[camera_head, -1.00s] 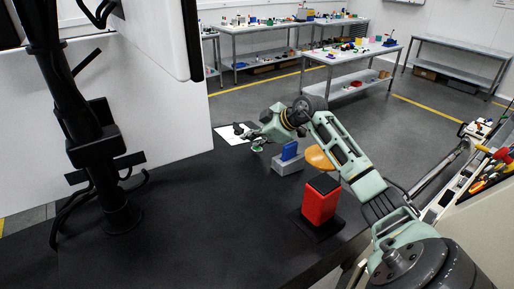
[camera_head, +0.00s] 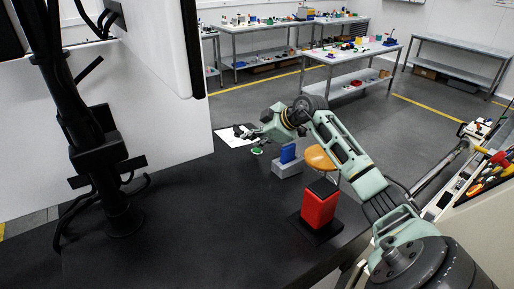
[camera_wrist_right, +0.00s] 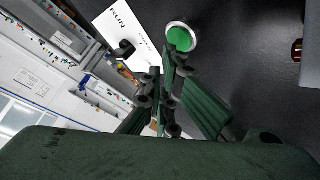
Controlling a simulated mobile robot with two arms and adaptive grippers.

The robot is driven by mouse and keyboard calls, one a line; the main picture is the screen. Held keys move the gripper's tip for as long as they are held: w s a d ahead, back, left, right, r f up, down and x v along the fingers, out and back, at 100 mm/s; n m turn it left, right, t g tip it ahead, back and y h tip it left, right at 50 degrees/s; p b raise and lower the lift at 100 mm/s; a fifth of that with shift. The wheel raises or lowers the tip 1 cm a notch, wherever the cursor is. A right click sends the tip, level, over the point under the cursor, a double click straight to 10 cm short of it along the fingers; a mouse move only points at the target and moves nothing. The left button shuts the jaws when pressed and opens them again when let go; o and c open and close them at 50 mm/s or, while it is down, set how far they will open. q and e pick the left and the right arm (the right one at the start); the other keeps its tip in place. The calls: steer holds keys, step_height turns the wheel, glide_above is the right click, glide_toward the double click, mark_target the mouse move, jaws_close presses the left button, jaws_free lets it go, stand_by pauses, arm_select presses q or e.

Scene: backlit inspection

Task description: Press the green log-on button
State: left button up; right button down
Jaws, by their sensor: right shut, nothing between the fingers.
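The green button (camera_head: 257,151) is a round dome in a pale ring, on the dark table top near its far edge. In the right wrist view the green button (camera_wrist_right: 181,38) is just beyond the fingertips, largely uncovered. My right gripper (camera_head: 241,131) is shut and empty, and reaches in from the right beside the button. Its fingers (camera_wrist_right: 170,56) overlap the ring's near edge in the wrist view; I cannot tell whether they touch it. My left gripper is out of view.
A white card (camera_head: 230,137) marked RUN lies by the button. A grey block with a blue piece (camera_head: 287,154) and a red box (camera_head: 320,204) stand to the right. A black monitor stand (camera_head: 100,160) stands at left. The front table area is clear.

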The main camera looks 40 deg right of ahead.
mark_target(256, 149)
steer(key=shift+r, duration=0.15)
steer(key=r+p, duration=0.2)
steer(key=r, duration=0.1)
steer(key=r+p, duration=0.2)
steer(key=shift+d, duration=0.4)
steer(key=shift+d+f, duration=0.1)
stand_by(0.6)
